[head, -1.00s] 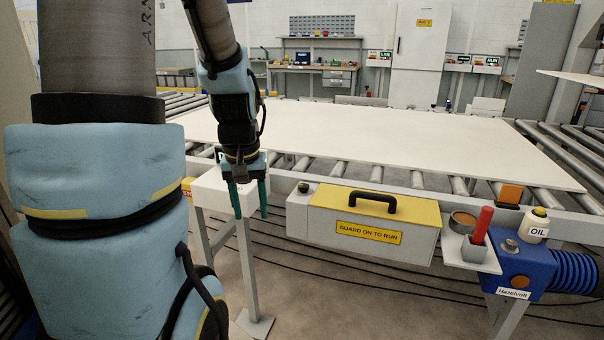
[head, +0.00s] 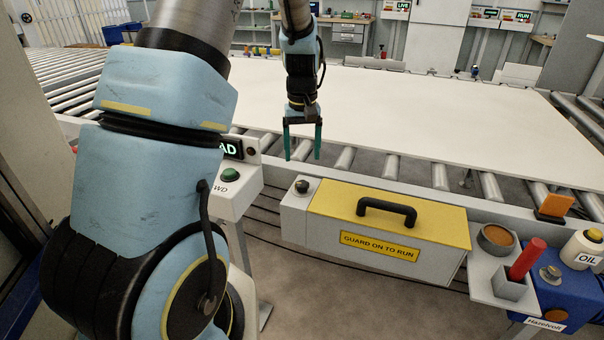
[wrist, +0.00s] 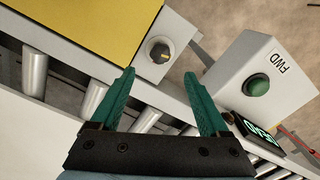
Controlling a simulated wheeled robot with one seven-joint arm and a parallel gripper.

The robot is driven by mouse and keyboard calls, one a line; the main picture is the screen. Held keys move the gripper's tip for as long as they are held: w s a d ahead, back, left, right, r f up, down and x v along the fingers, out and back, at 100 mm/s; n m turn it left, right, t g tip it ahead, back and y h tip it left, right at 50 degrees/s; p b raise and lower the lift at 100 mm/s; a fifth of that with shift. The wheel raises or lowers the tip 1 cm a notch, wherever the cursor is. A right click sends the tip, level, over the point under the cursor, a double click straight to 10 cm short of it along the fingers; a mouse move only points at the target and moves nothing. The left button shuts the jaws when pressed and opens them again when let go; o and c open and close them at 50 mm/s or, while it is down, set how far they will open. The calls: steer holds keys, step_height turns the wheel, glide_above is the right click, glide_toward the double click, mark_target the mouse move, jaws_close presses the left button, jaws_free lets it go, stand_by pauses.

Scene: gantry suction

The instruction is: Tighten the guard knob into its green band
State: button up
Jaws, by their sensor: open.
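The guard knob (head: 302,186) is a small dark round knob on the grey end block left of the yellow-topped guard (head: 395,216). In the wrist view the knob (wrist: 160,52) shows a pale yellowish mark on its face. I cannot make out a green band around it. My gripper (head: 303,158) is open and empty, pointing down, and looks apart from the knob. In the wrist view the knob lies ahead of the gap between the teal fingertips (wrist: 159,74), nearly centred.
A control box with a green FWD button (head: 231,175) stands left of the knob. The guard's black handle (head: 387,210) rises to the right. Rollers (head: 345,160) and a large pale board (head: 420,110) lie behind. A red-handled tool (head: 527,258) stands far right.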

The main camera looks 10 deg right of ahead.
mark_target(302, 183)
step_height(302, 183, down, 9)
steer(key=shift+p, duration=0.8)
jaws_close()
